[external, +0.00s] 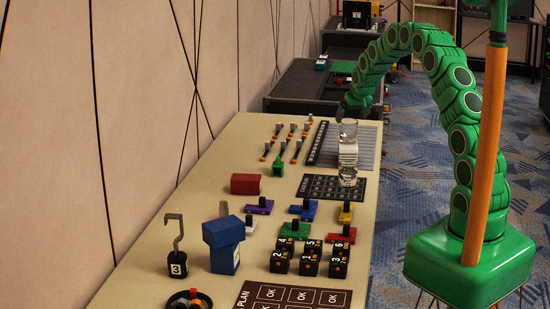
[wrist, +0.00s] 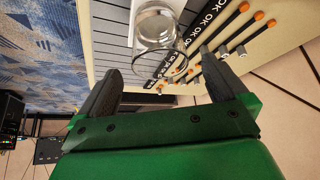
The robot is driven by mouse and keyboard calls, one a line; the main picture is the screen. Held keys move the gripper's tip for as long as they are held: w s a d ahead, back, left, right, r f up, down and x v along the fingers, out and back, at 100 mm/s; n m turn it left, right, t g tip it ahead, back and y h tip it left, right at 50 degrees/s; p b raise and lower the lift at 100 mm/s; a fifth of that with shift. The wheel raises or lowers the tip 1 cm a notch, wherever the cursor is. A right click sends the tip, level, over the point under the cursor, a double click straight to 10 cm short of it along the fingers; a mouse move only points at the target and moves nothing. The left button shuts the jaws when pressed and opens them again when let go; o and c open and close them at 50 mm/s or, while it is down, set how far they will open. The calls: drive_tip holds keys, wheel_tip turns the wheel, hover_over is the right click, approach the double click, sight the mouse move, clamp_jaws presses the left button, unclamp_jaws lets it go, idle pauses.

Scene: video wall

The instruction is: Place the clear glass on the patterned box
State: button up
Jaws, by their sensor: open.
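The clear glass (external: 348,130) appears upright in the external view, with a white, box-like shape (external: 348,155) directly below it and more clear material (external: 348,178) under that. I cannot tell whether the white shape is the patterned box or how these parts touch. My gripper (external: 354,108) is beside and just above the glass. In the wrist view my gripper (wrist: 160,62) is open, its two dark fingers spread apart. The round rim of the glass (wrist: 160,52) shows between and beyond the fingertips, and nothing is clamped. A white surface (wrist: 172,5) shows behind the glass.
The long table (external: 225,165) holds a red box (external: 245,184), a blue block (external: 223,232), several black number cubes (external: 310,258), a hook weight (external: 177,262) and coloured switch blocks (external: 302,210). A grey slatted panel (external: 362,145) lies near the far end. The wall borders the left side.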

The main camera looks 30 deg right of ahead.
drive_tip(key=s+a+r+g, duration=0.1)
drive_tip(key=s+a+r, duration=0.4)
drive_tip(key=s, duration=0.4)
drive_tip(key=s+a+r+n+g+y, duration=0.1)
drive_tip(key=s+a+r, duration=0.4)
drive_tip(key=s, duration=0.5)
drive_tip(key=s+a+r+g, duration=0.1)
drive_tip(key=s+a+r, duration=0.35)
drive_tip(key=s, duration=0.45)
drive_tip(key=s+a+g, duration=0.2)
drive_tip(key=s, duration=1.4)
drive_tip(key=s+a+n+g, duration=0.1)
drive_tip(key=s+a+g, duration=0.1)
drive_tip(key=s, duration=1.5)
drive_tip(key=shift+s+a+r+g, duration=0.3)
drive_tip(key=shift+a+r, duration=0.1)
drive_tip(key=shift+a, duration=0.45)
